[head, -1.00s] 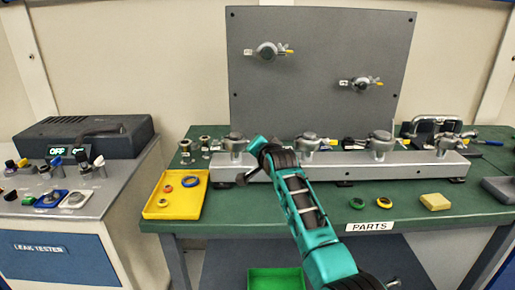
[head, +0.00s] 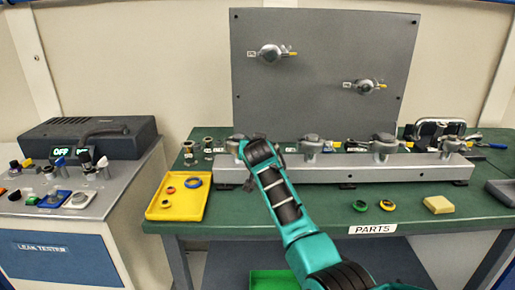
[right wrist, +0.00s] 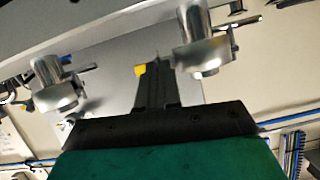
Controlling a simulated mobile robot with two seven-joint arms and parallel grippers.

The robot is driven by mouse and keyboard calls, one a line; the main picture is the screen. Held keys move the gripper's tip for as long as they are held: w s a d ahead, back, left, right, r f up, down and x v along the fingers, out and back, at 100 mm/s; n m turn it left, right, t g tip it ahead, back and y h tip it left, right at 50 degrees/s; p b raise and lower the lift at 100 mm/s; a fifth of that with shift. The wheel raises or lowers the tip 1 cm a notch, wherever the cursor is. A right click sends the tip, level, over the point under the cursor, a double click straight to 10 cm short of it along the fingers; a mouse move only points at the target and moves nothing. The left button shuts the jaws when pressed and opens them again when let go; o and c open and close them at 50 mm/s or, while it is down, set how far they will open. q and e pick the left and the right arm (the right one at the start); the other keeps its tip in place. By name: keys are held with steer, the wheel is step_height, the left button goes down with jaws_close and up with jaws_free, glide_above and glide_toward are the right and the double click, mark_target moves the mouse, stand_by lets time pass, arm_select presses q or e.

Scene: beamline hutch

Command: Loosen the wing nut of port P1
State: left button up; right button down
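A grey manifold rail (head: 330,172) stands on the green bench with several metal ports along it; I cannot read which is P1. The leftmost port (head: 236,143) is partly behind my right wrist. Other ports (head: 311,147) stand to its right. My right arm reaches up from the bottom right to the rail's left end, and its wrist hides its gripper there. In the right wrist view the fingers of my right gripper (right wrist: 155,75) look closed together and empty, between two blurred metal ports (right wrist: 55,88) (right wrist: 195,42), apparently apart from both. My left gripper is out of view.
A grey upright panel (head: 325,80) with two valves stands behind the rail. A yellow tray (head: 180,212) with rings is at the bench's left. Loose rings and a yellow block (head: 438,204) lie in front of the rail. A leak tester (head: 60,245) stands left.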

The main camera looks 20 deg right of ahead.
steer(key=shift+w+r, duration=0.1)
steer(key=shift+r, duration=0.2)
steer(key=c, duration=1.7)
jaws_free()
steer(key=o, duration=0.3)
steer(key=shift+w+f, duration=0.1)
steer(key=shift+f, duration=0.1)
steer(key=shift+o, duration=0.4)
steer(key=shift+f, duration=0.15)
